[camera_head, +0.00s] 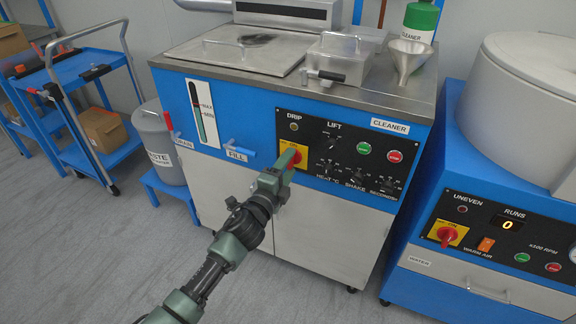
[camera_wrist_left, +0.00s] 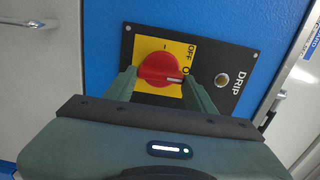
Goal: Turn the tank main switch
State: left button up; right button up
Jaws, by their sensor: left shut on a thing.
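The tank main switch is a red rotary knob (camera_head: 298,157) on a yellow plate (camera_head: 284,145), on the black control panel (camera_head: 338,150) of the blue tank cabinet. My left gripper (camera_head: 289,163) is at the knob. In the left wrist view its two fingers straddle the red knob (camera_wrist_left: 158,71) and are shut on it. The knob's pale pointer mark faces right in that view, towards lettering partly hidden by a finger. "OFF" reads near the plate's upper right there. My right gripper is not in view.
The DRIP lamp (camera_head: 294,127) sits just above the switch. Green and red buttons (camera_head: 364,148) and several dials are to its right. The FILL lever (camera_head: 235,145) juts out at left. A second cabinet (camera_head: 501,213) stands at right with its own red switch (camera_head: 445,235).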

pick_arm(q)
jog(key=shift+f, duration=0.1)
dwell(0.5)
jog(key=o, duration=1.4)
jog(key=shift+s, duration=0.1)
jog(key=shift+s+a, duration=0.2)
jog(key=shift+s, duration=0.1)
jog(key=p+v, duration=0.1)
jog(key=v, duration=0.6)
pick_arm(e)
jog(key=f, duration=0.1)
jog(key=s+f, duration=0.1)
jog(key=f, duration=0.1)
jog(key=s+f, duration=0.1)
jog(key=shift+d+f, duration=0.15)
